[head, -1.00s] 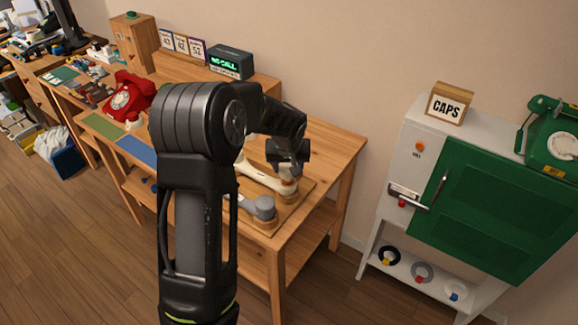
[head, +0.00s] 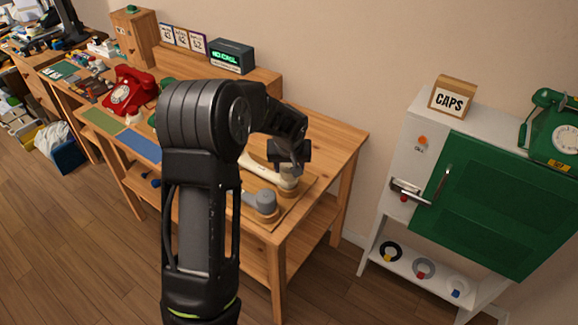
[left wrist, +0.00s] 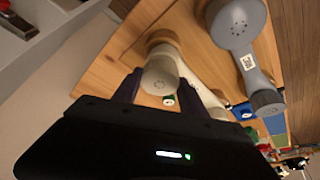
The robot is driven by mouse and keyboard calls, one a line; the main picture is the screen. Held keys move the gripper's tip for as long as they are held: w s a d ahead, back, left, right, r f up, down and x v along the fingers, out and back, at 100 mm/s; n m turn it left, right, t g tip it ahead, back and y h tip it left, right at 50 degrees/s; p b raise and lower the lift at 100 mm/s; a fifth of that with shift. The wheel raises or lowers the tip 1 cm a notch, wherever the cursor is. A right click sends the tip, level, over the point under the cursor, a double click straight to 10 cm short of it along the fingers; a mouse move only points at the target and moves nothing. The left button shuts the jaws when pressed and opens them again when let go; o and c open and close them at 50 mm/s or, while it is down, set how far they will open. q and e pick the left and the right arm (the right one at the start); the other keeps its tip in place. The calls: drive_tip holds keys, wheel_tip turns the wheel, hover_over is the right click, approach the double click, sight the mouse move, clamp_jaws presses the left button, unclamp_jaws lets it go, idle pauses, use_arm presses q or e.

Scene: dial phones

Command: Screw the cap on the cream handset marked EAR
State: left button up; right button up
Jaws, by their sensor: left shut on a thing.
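The cream handset (head: 262,172) lies on a wooden board on the table, partly behind my left arm. It also shows in the left wrist view (left wrist: 207,97). My left gripper (head: 289,168) is over the handset's right end. In the left wrist view its two dark fingers (left wrist: 158,88) close around the sides of a pale cap with small holes (left wrist: 160,74) at that end. I cannot tell whether the cap is fully seated, and no EAR mark is legible. My right gripper is not in view.
A grey handset (head: 265,202) lies close beside the cream one, nearer the table's front edge. A white cabinet (head: 412,145) with a green door stands to the right, with a CAPS box (head: 452,98) on top and several ring holders below. A red phone (head: 130,92) stands left.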

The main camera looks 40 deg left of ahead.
use_arm(q)
drive_tip(key=shift+b, duration=0.7)
idle(1.4)
drive_tip(key=shift+f+b, duration=0.65)
drive_tip(key=shift+f, duration=0.05)
drive_tip(key=o, duration=1.3)
drive_tip(key=shift+c, duration=0.2)
